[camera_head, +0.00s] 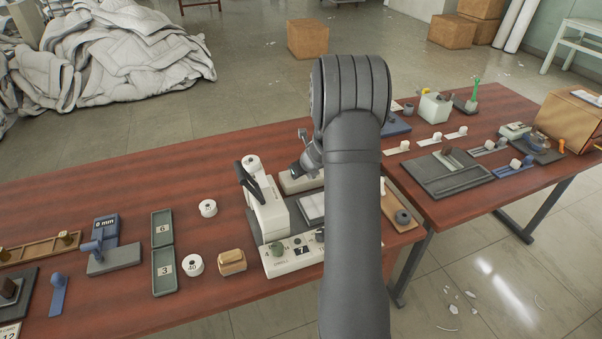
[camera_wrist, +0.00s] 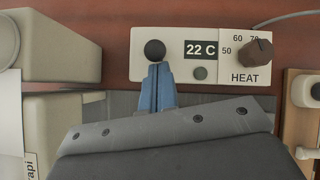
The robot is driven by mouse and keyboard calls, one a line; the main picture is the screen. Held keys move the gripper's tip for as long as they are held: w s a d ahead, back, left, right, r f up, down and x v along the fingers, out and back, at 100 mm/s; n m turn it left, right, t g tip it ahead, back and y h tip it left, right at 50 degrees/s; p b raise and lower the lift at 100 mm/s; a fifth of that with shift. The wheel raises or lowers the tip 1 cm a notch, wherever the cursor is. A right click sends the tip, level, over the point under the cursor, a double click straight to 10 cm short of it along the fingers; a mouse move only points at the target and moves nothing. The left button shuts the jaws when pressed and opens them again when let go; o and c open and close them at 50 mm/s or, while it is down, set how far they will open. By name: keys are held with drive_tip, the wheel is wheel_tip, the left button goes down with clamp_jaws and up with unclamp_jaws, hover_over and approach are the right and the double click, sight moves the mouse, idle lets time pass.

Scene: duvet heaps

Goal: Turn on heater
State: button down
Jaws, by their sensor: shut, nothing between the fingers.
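The heater panel (camera_wrist: 214,83) is a cream box at the top of the wrist view. It has a black round button (camera_wrist: 154,50), a display reading 22 C (camera_wrist: 208,49), a small grey-green round spot (camera_wrist: 199,73) and a brown knob (camera_wrist: 259,52) beside the word HEAT and marks 50, 60 and 70. My gripper (camera_wrist: 157,67) is shut and empty, its blue fingertips just below the black button in the picture. I cannot tell whether they touch it. In the head view my gripper (camera_head: 295,174) is over a pale box (camera_head: 287,185), with my arm hiding much nearby.
A cream block (camera_wrist: 62,48) is left of the heater, and a wooden tray (camera_wrist: 303,110) is right. A white spool (camera_head: 208,208) and green trays (camera_head: 163,230) lie farther left.

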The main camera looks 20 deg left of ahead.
drive_tip(key=shift+w+a+r, duration=0.5)
drive_tip(key=shift+w+a, duration=0.05)
drive_tip(key=shift+w+a+r, duration=0.25)
drive_tip(key=shift+w+a, duration=0.3)
drive_tip(key=shift+a, duration=0.05)
drive_tip(key=shift+w+a+r, duration=0.2)
drive_tip(key=shift+w+a, duration=0.35)
drive_tip(key=shift+a, duration=0.05)
wheel_tip(320, 180, up, 11)
drive_tip(key=d, duration=0.2)
drive_tip(key=shift+w+d, duration=0.2)
drive_tip(key=shift+f, duration=0.15)
idle(0.4)
